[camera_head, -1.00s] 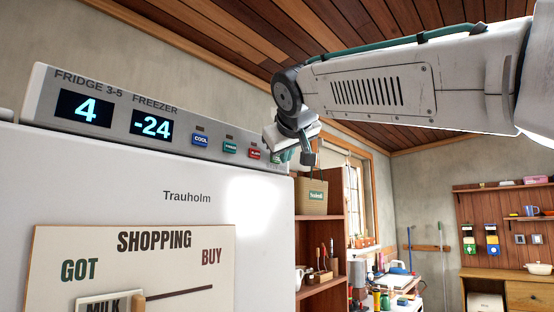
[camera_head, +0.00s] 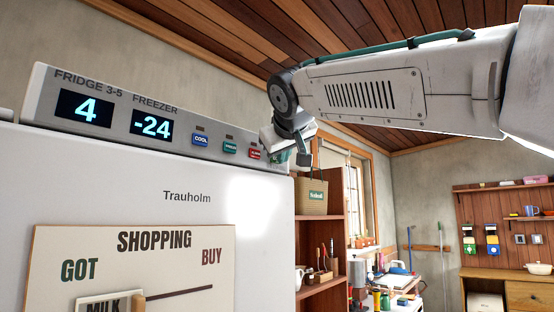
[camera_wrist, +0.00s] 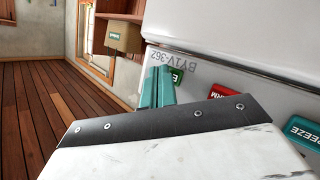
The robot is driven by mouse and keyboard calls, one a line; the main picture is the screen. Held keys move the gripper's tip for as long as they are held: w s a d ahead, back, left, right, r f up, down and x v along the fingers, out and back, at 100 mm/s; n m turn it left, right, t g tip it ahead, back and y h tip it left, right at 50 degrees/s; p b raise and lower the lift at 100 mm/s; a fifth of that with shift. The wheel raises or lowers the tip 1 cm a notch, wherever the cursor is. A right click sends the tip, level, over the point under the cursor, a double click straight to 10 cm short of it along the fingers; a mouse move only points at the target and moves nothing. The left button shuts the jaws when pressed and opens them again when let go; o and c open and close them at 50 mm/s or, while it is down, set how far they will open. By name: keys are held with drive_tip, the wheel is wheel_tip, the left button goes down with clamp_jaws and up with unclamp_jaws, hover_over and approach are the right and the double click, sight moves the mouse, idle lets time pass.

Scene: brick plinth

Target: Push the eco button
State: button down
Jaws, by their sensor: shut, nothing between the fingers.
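The eco button is a green button (camera_wrist: 178,77) at the end of the fridge's control panel, partly hidden in the wrist view, with only the start of its label showing. My gripper's teal fingers (camera_wrist: 157,75) are shut and empty, just beside the button in that view. I cannot tell whether they touch it. In the head view my gripper (camera_head: 284,157) is at the panel's right end and hides the eco button. The panel (camera_head: 180,150) also carries the blue COOL button (camera_head: 200,140), the teal FREEZE button (camera_head: 230,147) and the red ALARM button (camera_head: 254,153).
The white fridge (camera_head: 150,165) fills the left, with a shopping board (camera_head: 125,255) on its front. A wooden shelf (camera_head: 320,225) with a paper bag (camera_head: 312,196) stands right of it. Open floor (camera_wrist: 35,115) shows in the wrist view.

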idle(0.8)
drive_tip(key=shift+s+d, duration=0.3)
drive_tip(key=shift+d, duration=0.1)
drive_tip(key=shift+s+d, duration=0.95)
drive_tip(key=shift+d, duration=0.2)
drive_tip(key=shift+s+d, duration=0.9)
drive_tip(key=shift+d, duration=0.2)
